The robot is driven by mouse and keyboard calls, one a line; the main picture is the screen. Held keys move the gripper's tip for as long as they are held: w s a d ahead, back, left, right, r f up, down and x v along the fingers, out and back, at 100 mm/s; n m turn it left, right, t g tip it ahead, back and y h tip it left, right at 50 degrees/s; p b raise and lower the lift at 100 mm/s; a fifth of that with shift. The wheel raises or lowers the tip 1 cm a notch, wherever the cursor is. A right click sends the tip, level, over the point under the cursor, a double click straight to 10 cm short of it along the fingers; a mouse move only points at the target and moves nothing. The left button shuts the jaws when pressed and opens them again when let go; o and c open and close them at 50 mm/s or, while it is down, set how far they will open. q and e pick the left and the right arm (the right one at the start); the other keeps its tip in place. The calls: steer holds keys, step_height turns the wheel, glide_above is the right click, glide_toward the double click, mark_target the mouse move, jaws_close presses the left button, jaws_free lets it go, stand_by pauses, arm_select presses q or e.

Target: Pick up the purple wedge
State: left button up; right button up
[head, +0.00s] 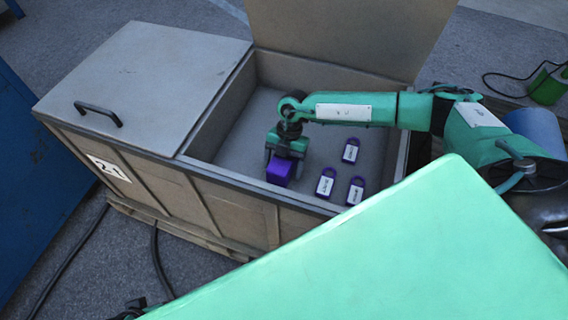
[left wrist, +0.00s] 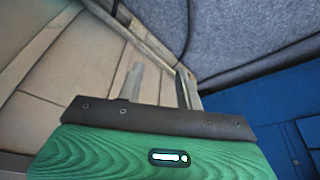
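The purple wedge (head: 279,171) is in the open half of the big tan crate, near its front wall. My right gripper (head: 285,158) reaches down into the crate from the right, with its fingers around the wedge. The view does not show clearly whether the fingers press on the wedge, or whether it touches the crate floor. My left gripper shows in the left wrist view (left wrist: 158,85) with its fingers apart and nothing between them. In the head view only a dark piece of my left arm shows at the bottom left edge.
Three purple padlock-shaped tags (head: 326,182) lie on the crate floor right of the wedge. The crate (head: 230,212) has a closed left lid (head: 145,75) with a black handle and a raised right lid (head: 350,35). A blue cabinet (head: 35,180) stands left. Dark cables lie on the floor.

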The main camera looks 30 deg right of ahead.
arm_select(q)
steer(key=shift+f, duration=0.15)
arm_select(e)
steer(key=c, duration=1.5)
steer(key=shift+r, duration=0.2)
